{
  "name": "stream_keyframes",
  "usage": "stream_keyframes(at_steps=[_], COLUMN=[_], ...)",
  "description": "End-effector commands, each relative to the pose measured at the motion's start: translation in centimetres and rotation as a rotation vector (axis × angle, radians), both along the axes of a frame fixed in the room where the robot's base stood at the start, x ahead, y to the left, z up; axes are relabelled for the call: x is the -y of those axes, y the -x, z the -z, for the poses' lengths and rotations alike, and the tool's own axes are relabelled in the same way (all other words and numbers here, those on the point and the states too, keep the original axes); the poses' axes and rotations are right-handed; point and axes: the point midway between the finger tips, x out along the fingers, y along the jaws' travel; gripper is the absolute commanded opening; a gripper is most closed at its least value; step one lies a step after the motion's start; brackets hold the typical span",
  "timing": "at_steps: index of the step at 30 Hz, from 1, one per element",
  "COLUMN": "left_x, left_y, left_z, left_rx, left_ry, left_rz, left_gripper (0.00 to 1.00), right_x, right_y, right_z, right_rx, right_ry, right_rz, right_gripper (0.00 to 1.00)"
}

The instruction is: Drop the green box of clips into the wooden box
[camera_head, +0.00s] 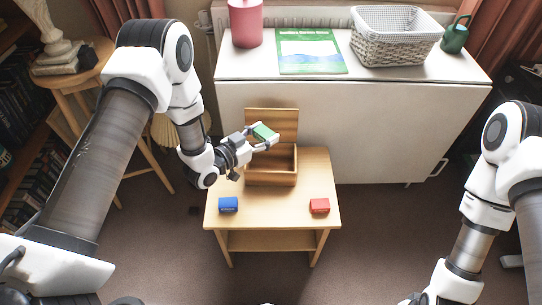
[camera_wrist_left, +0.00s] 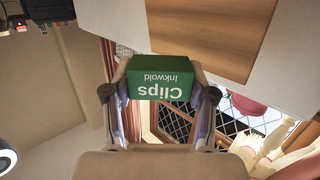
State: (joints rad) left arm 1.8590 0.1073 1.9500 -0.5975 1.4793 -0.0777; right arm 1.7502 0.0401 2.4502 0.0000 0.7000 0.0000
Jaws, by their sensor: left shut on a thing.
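The green box of clips (camera_head: 263,132) is held in my left gripper (camera_head: 262,137), whose fingers are shut on its two sides. In the left wrist view the box (camera_wrist_left: 160,80) shows its "Clips Inkwold" label upside down. The wooden box (camera_head: 271,179) stands on the small wooden table with its lid raised at the back. The gripper and the green box are above the wooden box, in front of the raised lid in the head view. The inside of the wooden box is partly hidden by the gripper. My right arm shows at the right, but its fingers are out of view.
A blue box (camera_head: 228,205) and a red box (camera_head: 319,206) lie on the small table (camera_head: 275,211). Behind it, a white cabinet (camera_head: 330,120) bears a pink canister (camera_head: 245,22), a green booklet (camera_head: 310,52), a wicker basket (camera_head: 394,48) and a green watering can (camera_head: 455,37).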

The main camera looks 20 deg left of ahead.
Motion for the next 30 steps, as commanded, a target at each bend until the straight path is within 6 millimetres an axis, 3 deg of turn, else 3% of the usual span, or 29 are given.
stream_keyframes(at_steps=[1,6,16,17,18,19,30], left_x=[0.0,0.0,0.0,0.0,0.0,0.0,-0.1], left_y=[0.0,0.0,0.0,0.0,0.0,0.0,0.3], left_z=[1.5,3.7,4.0,4.0,4.0,4.0,4.0], left_rx=[0.0,0.0,0.001,0.001,0.001,0.001,0.0], left_ry=[0.0,0.0,0.0,0.0,0.0,0.0,0.0], left_rz=[0.0,0.0,0.0,0.0,0.0,0.0,-0.001], left_gripper=[0.22,0.22,0.22,0.63,0.78,0.86,0.86], right_x=[0.0,0.0,0.0,0.0,0.0,0.0,0.0], right_y=[0.0,0.0,0.0,0.0,0.0,0.0,0.0], right_z=[1.3,3.1,3.3,3.3,3.3,3.3,3.3], right_rx=[0.0,0.0,0.0,0.0,0.0,0.0,0.0], right_ry=[0.0,0.0,0.0,0.0,0.0,0.0,0.0], right_rz=[0.0,0.0,0.0,0.0,0.0,0.0,0.0], right_gripper=[0.4,0.4,0.4,0.4,0.4,0.4,0.4])
